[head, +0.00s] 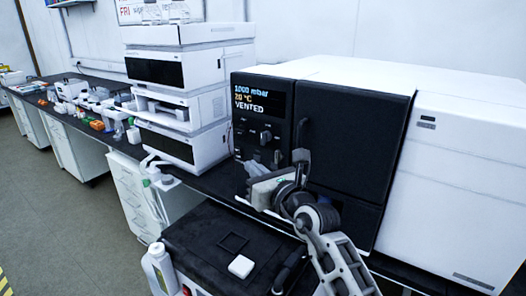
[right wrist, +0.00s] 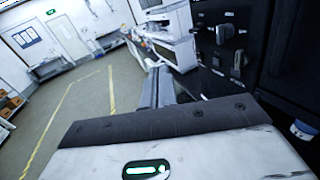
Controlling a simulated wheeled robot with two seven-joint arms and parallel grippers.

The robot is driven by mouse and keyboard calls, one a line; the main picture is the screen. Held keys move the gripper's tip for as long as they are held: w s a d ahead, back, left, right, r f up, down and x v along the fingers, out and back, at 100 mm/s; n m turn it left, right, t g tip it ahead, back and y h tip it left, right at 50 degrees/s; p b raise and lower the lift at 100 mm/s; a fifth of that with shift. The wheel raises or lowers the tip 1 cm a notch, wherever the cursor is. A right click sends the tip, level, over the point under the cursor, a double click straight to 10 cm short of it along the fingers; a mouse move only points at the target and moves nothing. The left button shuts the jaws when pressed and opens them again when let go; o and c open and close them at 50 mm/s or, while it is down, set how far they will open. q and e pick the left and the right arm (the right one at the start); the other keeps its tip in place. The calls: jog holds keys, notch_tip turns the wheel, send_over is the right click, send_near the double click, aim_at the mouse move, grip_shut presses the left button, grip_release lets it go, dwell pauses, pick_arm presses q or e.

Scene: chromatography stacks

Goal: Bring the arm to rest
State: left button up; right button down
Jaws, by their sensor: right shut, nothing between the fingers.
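My right arm comes in from the lower right of the head view. Its gripper (head: 255,170) is in front of the control panel (head: 262,122) of the black-fronted instrument, close to the knobs. In the right wrist view the gripper body fills the bottom and its fingers (right wrist: 158,88) are together and empty, pointing along the bench. Whether it touches the panel cannot be told. The panel display (head: 250,98) reads 1000 mbar, 20 °C, VENTED. My left gripper is not in view.
The instrument's black door (head: 352,150) is right of the panel. A white stacked unit (head: 182,100) stands to the left. Below is a black-topped cart (head: 195,235) with a small white block (head: 241,266), beside a white bottle (head: 160,268). The floor (head: 60,225) at left is free.

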jog(key=s+d+f+m+t+h, duration=0.1)
jog(key=s+d+f+m+h, duration=0.3)
jog(key=s+d+f+m, duration=0.75)
jog(key=s+d+f+m+t+h, duration=0.1)
jog(key=s+d+f+m+h, duration=0.4)
jog(key=m, duration=1.1)
jog(key=s+d+f+m+g, duration=0.2)
jog(key=s+f+m+g, duration=0.1)
jog(key=s+f+m, duration=0.3)
jog(key=s+d+f+m+g, duration=0.3)
jog(key=s+f+m, duration=0.3)
jog(key=s+f, duration=0.2)
jog(key=shift+s+d+f+m, duration=0.15)
jog(key=shift+s+f+m, duration=0.2)
jog(key=shift+f, duration=0.3)
